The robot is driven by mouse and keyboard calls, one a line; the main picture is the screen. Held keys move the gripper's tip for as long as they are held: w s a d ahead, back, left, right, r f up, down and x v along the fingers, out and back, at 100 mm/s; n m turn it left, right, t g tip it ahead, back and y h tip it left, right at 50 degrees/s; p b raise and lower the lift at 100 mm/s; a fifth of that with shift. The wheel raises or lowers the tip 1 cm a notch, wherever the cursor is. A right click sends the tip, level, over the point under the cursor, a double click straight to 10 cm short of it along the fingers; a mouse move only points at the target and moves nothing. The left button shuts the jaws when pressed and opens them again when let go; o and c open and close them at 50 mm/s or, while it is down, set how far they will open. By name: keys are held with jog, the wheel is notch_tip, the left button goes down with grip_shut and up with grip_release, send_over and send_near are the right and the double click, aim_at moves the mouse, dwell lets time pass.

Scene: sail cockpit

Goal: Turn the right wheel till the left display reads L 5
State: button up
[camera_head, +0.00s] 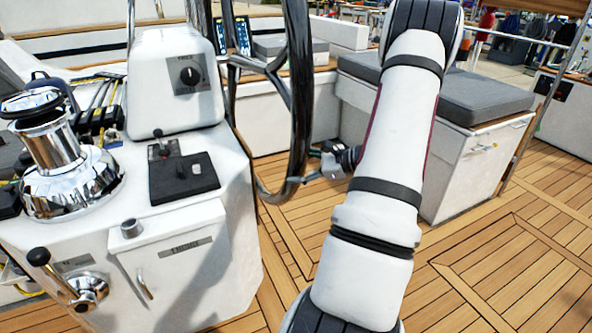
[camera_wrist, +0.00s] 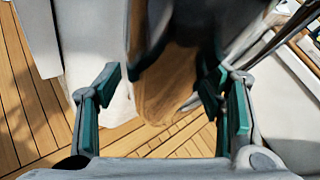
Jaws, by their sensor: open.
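The wheel (camera_head: 299,85) is a dark, shiny metal rim seen nearly edge-on, standing upright beside the white console. My gripper (camera_head: 315,170) is at the lower right part of its rim, partly hidden behind my arm. In the wrist view my gripper (camera_wrist: 165,78) is open, with teal pads on both sides. The shiny wheel rim (camera_wrist: 150,25) shows between and beyond the fingers; whether a finger touches it I cannot tell. Two small blue-lit displays (camera_head: 232,36) show behind the wheel; the left one's reading is too small to make out.
The white console (camera_head: 225,235) with a dial, a lever and a chrome winch (camera_head: 60,160) stands left of the wheel. A bench with a grey cushion (camera_head: 470,92) is behind my arm on the right. The wooden deck (camera_head: 500,250) at the right is clear.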

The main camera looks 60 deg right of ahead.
aim_at(292, 192)
jog(key=shift+w+a+f, duration=0.1)
jog(key=shift+w, duration=0.2)
grip_shut()
jog(key=shift+n+t, duration=0.5)
jog(key=shift+t, duration=0.1)
jog(key=f+b, duration=0.2)
jog(key=w+f+b, duration=0.1)
jog(key=f+b, duration=0.1)
jog(key=f, duration=0.1)
jog(key=w+d+f+b, duration=0.1)
jog(key=f+b, duration=0.1)
jog(key=b, duration=0.1)
jog(key=shift+w+d+f, duration=0.1)
jog(key=shift+w+f, duration=0.15)
jog(key=shift+f, duration=0.15)
grip_release()
jog(key=shift+r, duration=0.1)
jog(key=shift+d, duration=0.1)
